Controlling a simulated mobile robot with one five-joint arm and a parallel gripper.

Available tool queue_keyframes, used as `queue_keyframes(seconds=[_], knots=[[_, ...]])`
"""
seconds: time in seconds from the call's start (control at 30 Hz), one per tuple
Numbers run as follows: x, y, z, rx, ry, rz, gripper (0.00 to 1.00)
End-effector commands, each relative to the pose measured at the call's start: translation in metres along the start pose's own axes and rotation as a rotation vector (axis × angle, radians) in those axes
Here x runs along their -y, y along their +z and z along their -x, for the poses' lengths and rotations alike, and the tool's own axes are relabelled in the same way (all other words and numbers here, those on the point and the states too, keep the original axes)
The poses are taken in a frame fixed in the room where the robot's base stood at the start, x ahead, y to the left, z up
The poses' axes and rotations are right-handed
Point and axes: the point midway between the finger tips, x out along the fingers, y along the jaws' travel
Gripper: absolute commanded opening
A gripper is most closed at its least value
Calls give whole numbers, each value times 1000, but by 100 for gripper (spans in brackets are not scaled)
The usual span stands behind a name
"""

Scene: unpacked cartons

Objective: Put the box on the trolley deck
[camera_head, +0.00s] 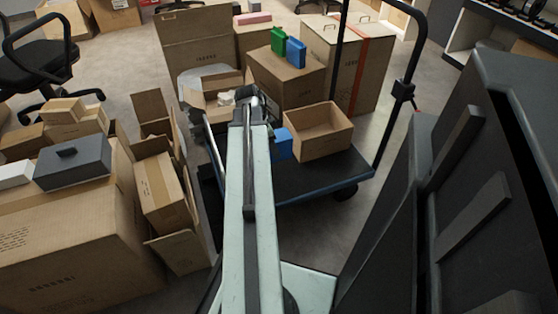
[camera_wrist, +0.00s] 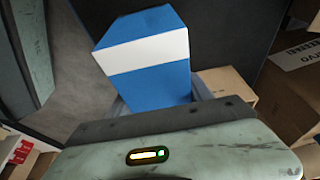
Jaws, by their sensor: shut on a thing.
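The box (camera_wrist: 150,80) is blue with a white band, and fills the middle of the wrist view. My gripper (camera_wrist: 160,99) is shut on its near end. In the head view, part of the blue box (camera_head: 283,144) shows just right of my arm, which hides the rest and the fingers. The trolley deck (camera_head: 315,183) is a dark platform with a blue edge. The box appears over or on the deck; whether its underside touches is hidden. In the wrist view, the dark deck (camera_wrist: 232,35) lies behind the box.
An open carton (camera_head: 322,132) stands on the deck right beside the box. Large cartons, one with green and blue boxes (camera_head: 288,46) on top, stand behind. The trolley's dark handle (camera_head: 398,105) rises at the right. Opened cartons (camera_head: 160,190) crowd the left. The deck's front strip is bare.

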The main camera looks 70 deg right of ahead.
Motion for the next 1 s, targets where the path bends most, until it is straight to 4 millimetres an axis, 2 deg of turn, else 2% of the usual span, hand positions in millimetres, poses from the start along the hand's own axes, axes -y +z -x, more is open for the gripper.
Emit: queue_keyframes(seconds=[0.2, 0.27, 0.47, 0.73, 0.93, 0.97, 1.0], knots=[[0, 15, -47, 0, -1, 2, 0], [0, 18, -56, 0, -1, 2, 0], [0, 19, -58, 0, -1, 3, 0], [1, 30, -95, 0, -1, 4, 0], [1, 29, -91, 0, -1, 4, 0], [1, 30, -91, 0, -1, 4, 62], [1, 30, -91, 0, -1, 4, 73]])
